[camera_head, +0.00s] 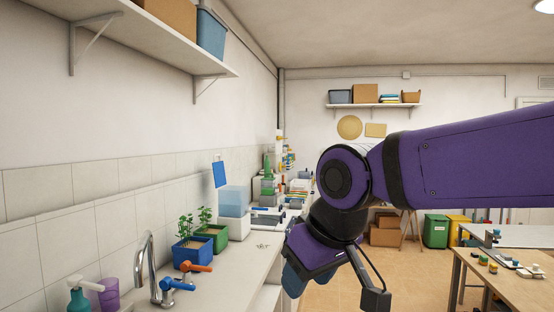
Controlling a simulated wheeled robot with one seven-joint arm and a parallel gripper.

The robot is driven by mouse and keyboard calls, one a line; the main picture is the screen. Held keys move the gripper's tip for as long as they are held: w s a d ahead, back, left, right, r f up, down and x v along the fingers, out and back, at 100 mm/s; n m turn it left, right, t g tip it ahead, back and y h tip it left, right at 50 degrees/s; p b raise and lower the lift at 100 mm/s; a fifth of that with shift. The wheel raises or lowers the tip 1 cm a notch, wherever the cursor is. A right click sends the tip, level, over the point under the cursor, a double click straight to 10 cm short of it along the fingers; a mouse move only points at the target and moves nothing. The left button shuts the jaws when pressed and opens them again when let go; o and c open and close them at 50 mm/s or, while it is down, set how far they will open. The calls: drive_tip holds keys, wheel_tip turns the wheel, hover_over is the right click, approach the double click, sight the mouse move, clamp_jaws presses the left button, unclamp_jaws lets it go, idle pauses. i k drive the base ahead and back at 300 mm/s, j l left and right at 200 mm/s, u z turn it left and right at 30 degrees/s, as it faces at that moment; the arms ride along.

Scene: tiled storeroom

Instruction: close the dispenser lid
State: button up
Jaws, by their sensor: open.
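The dispenser (233,213) is a white base with a translucent blue container, standing on the counter along the left wall. Its flat blue lid (220,174) stands raised, nearly upright, at the back left of the container, so it is open. My gripper (333,286) is at the end of my purple arm, to the right of the dispenser and lower in the picture, beyond the counter's edge. It is open and touches neither dispenser nor lid.
Two potted plants in a blue planter (193,252) and a green planter (212,237) stand in front of the dispenser. A faucet (148,262) with orange and blue handles is nearer. Lab items crowd the counter behind. A wooden table (500,285) stands right.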

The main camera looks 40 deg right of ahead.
sight(218, 167)
drive_tip(key=z, duration=0.55)
drive_tip(key=i+l+z, duration=0.35)
drive_tip(key=i, duration=0.25)
drive_tip(key=i+l+z, duration=0.3)
drive_tip(key=i, duration=0.4)
drive_tip(key=i+z, duration=0.35)
drive_tip(key=i, duration=0.3)
drive_tip(key=i+l+u, duration=0.1)
drive_tip(key=i+u, duration=0.2)
drive_tip(key=i+l+u, duration=0.3)
drive_tip(key=i, duration=0.25)
drive_tip(key=i+l+u, duration=0.15)
drive_tip(key=i+u, duration=0.15)
drive_tip(key=i, duration=0.1)
